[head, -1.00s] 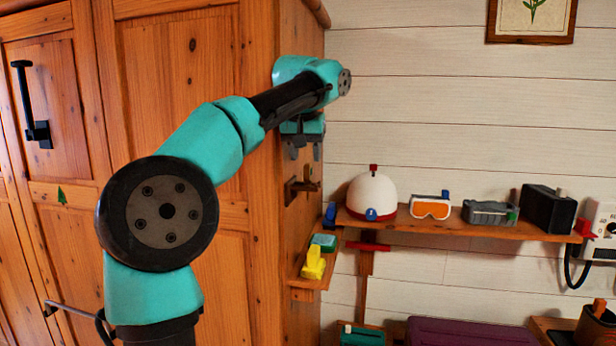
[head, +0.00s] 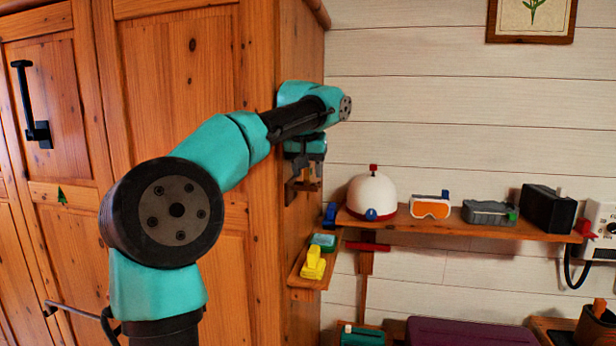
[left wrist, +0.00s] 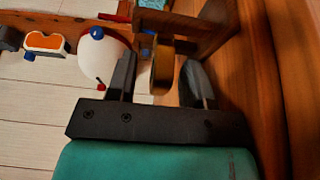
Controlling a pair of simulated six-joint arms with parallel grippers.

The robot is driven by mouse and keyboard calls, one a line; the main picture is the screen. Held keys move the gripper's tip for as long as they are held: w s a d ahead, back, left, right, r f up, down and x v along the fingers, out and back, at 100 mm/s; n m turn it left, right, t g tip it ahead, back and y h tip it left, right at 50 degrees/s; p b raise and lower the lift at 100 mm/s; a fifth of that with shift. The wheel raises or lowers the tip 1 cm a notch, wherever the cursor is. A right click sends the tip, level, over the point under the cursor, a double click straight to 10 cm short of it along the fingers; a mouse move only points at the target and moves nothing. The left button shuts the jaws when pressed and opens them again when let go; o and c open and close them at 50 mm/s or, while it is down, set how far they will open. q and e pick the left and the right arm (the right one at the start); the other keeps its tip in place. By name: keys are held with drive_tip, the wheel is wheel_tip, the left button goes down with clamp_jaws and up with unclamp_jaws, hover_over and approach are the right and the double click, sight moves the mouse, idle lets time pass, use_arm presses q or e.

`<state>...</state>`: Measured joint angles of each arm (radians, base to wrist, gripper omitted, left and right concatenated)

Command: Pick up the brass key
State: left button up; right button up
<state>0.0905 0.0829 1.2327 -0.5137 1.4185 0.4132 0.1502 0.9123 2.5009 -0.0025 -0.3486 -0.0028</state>
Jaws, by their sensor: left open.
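My left gripper (head: 306,168) points down beside the side panel of the wooden cupboard, just above a dark wooden peg (head: 301,190). In the left wrist view its two fingers are apart. A brass-coloured rounded piece (left wrist: 162,70), which looks like part of the brass key, shows between them in front of the wooden peg. The fingers stand on either side of it with a gap on the right; whether the left finger touches it I cannot tell. I cannot make out the key in the head view. My right gripper is not in view.
A wall shelf (head: 456,227) to the right holds a white helmet (head: 371,197), orange goggles (head: 430,207), a grey case (head: 489,212) and a black box (head: 549,209). A lower corner shelf holds a yellow object (head: 313,263). The cupboard side (head: 298,130) is close to the gripper.

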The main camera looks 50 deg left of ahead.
use_arm(q)
drive_tip(key=shift+c, duration=0.2)
clamp_jaws()
idle(0.4)
